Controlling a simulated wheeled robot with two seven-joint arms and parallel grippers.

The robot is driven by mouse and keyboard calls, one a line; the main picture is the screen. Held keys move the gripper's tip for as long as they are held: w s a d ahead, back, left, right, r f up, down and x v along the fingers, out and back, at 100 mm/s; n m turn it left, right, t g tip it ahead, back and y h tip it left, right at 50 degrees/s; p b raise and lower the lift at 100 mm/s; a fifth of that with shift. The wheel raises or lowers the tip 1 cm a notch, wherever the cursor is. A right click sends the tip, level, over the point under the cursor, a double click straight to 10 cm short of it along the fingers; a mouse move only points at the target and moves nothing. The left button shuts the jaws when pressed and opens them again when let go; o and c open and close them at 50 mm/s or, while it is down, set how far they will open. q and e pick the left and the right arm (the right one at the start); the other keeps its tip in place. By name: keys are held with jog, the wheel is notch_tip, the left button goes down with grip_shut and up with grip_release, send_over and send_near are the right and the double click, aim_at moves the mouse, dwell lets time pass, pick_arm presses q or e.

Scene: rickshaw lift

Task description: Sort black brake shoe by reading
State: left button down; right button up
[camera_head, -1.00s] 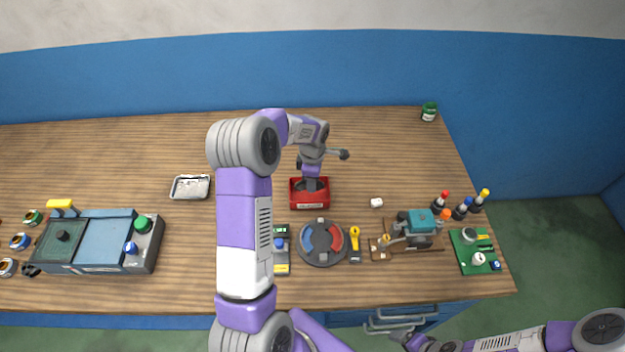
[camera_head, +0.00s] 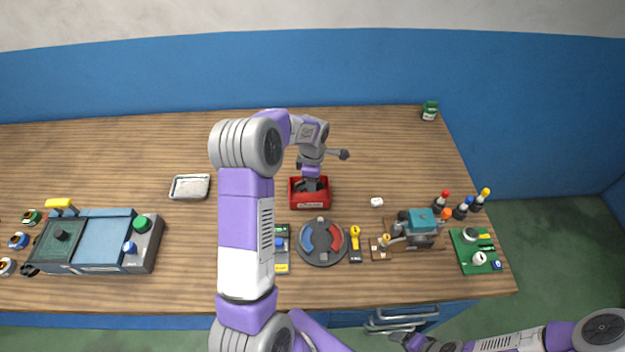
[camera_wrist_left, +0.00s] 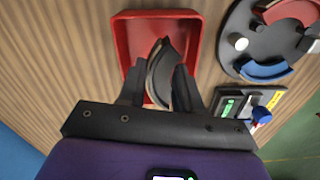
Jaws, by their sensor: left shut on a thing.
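My left gripper (camera_wrist_left: 160,88) is shut on a dark curved brake shoe (camera_wrist_left: 161,68) and holds it over or inside a red tray (camera_wrist_left: 123,42); I cannot tell whether the shoe touches the tray floor. In the head view the left gripper (camera_head: 311,184) points down at the red tray (camera_head: 310,205), and the shoe is too small to make out. A round plate with blue and red curved pads (camera_head: 322,242) lies in front of the tray. A meter with a green display (camera_wrist_left: 231,106) lies beside that plate. My right arm shows at the lower right, its fingertips unclear.
A silver tray (camera_head: 190,187) lies left of my arm. A blue-grey machine (camera_head: 100,240) stands at the left. A yellow-topped tool (camera_head: 355,243), a teal-topped device (camera_head: 421,220), several bottles and a green board (camera_head: 474,251) stand at the right. The back middle of the table is clear.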

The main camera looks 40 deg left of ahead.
pick_arm(q)
jog(key=shift+f, duration=0.15)
dwell(0.5)
jog(key=shift+c, duration=1.4)
grip_release()
jog(key=shift+r+p, duration=2.35)
jog(key=shift+r, duration=1.2)
